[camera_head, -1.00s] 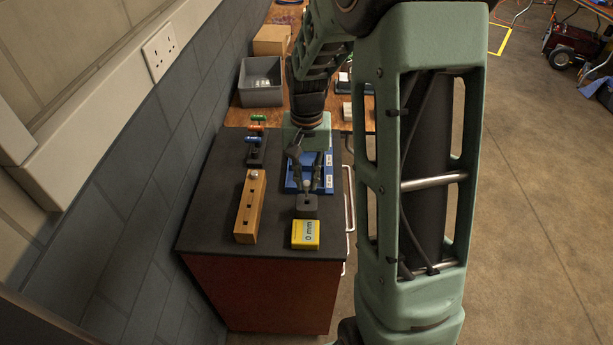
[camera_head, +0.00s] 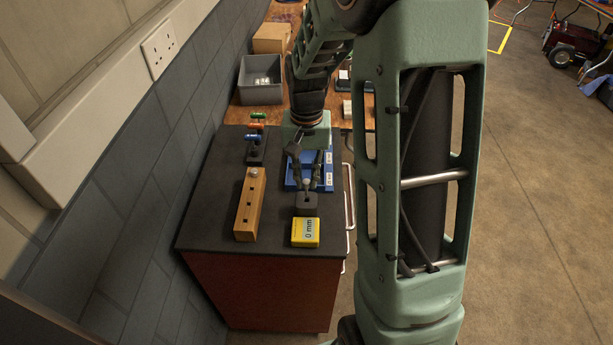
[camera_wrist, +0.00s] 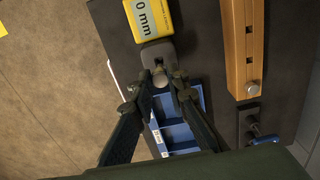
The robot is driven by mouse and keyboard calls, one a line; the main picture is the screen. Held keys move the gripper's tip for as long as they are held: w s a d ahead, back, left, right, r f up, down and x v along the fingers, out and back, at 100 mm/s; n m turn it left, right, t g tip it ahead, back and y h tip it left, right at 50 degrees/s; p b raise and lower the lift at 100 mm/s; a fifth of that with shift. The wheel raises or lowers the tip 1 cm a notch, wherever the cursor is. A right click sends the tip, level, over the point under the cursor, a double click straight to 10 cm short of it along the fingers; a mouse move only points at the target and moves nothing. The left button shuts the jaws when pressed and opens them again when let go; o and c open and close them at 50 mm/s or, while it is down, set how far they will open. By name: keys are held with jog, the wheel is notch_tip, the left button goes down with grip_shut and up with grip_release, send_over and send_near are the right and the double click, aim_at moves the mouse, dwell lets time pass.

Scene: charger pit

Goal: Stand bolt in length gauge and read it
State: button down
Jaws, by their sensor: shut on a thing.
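The length gauge is a grey block (camera_head: 306,204) with a yellow display (camera_head: 305,233) beside it reading 0 mm. The block (camera_wrist: 158,50) and the display (camera_wrist: 148,18) also show in the wrist view. My gripper (camera_head: 309,184) points down just over the grey block, at its far side in the head view. In the wrist view my gripper (camera_wrist: 165,78) has its fingertips close together at the block's slot. It is shut on a small bolt, mostly hidden by the fingers; whether the bolt touches the gauge I cannot tell.
A wooden block (camera_head: 248,208) with square holes stands left of the gauge, one bolt head at its far end. A blue compartment tray (camera_wrist: 178,128) lies under my gripper. A rack with coloured handles (camera_head: 257,145) and a grey bin (camera_head: 261,80) stand farther back.

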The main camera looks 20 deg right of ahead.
aim_at(307, 185)
jog(key=shift+f+b, duration=1.95)
jog(key=shift+f, duration=0.75)
jog(key=c, duration=1.8)
grip_release()
jog(key=shift+r, duration=0.1)
notch_tip(307, 185, up, 12)
jog(key=shift+f, duration=0.1)
